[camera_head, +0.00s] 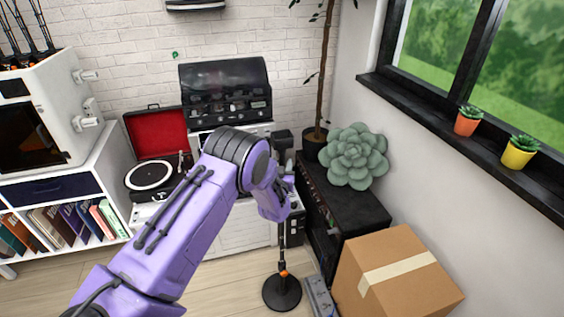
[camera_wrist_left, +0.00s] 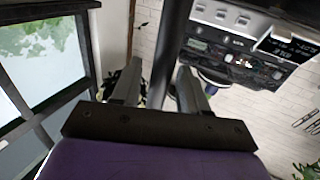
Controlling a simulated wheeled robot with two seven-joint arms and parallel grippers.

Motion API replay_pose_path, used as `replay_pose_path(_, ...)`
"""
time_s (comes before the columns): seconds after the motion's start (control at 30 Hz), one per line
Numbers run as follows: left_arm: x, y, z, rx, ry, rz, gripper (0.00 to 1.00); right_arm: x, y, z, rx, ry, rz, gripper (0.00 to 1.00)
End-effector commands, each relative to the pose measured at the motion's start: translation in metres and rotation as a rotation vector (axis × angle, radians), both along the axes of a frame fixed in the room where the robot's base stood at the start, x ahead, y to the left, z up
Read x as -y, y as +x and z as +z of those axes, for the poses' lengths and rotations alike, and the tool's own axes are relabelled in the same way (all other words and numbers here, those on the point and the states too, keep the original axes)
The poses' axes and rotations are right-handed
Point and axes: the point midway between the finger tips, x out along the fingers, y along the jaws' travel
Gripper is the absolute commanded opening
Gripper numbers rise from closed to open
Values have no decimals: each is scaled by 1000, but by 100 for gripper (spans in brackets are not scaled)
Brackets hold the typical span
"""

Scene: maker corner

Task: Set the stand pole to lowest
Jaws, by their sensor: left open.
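The stand has a round black base (camera_head: 282,293) on the wooden floor. Its thin dark pole (camera_head: 283,240) rises upright, with an orange collar (camera_head: 284,272) low down. My left arm reaches across from the lower left, and my left gripper (camera_head: 287,183) is at the upper part of the stand, hiding some of it. In the left wrist view the dark pole (camera_wrist_left: 172,40) runs between the two fingers of the open gripper (camera_wrist_left: 160,85). I cannot tell whether either finger touches it. My right gripper does not show.
A cardboard box (camera_head: 398,277) and a grey strip-like item (camera_head: 319,297) lie right of the base. A black cabinet (camera_head: 350,212) with a succulent (camera_head: 352,155) stands behind. A record player (camera_head: 152,177) is further left. Floor left of the base is clear.

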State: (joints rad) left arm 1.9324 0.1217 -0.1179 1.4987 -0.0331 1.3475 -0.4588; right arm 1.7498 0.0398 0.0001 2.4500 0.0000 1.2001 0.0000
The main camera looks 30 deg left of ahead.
Motion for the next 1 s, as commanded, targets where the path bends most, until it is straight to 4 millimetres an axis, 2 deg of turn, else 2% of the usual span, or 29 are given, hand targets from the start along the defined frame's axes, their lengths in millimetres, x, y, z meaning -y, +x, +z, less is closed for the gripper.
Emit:
replay_pose_path(0.3, -3, 4, 0, 0, 0, 1, 44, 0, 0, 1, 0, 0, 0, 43)
replay_pose_path(0.43, -2, 4, 0, 0, 0, 1, 1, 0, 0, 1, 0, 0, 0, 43)
replay_pose_path(0.63, -2, 4, -2, -1, 0, 1, 0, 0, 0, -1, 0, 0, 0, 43)
replay_pose_path(0.77, -2, 4, -14, -2, -1, 0, 0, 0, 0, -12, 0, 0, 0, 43)
replay_pose_path(0.87, -2, 3, -34, -3, 0, 0, 0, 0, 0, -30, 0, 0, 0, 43)
replay_pose_path(1.0, -1, 3, -75, -4, 0, 0, 0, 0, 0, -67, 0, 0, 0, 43)
